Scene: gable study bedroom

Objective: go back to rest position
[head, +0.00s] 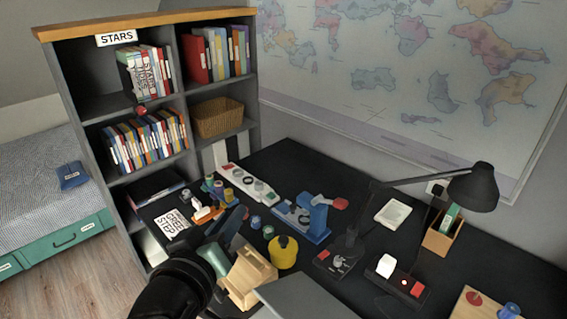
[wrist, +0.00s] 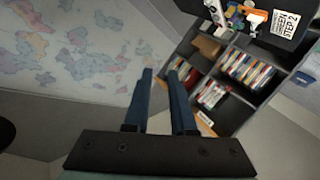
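My gripper (head: 226,222) is over the left part of the black desk (head: 320,185), with my dark arm coming in from the bottom. In the wrist view my gripper (wrist: 160,73) shows two dark blue fingers standing apart. Nothing is held between them, and the room shows through the gap. The wrist view is tilted, with the wall map on the left and the bookshelf on the right. Part of the desk behind my arm is hidden.
A bookshelf (head: 93,118) stands left of the desk. A wooden holder (head: 248,279), a yellow canister (head: 283,252) and a blue tool (head: 313,218) stand close to my gripper. A black lamp (head: 472,188) is at the right. Bare floor (head: 65,281) lies at the lower left.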

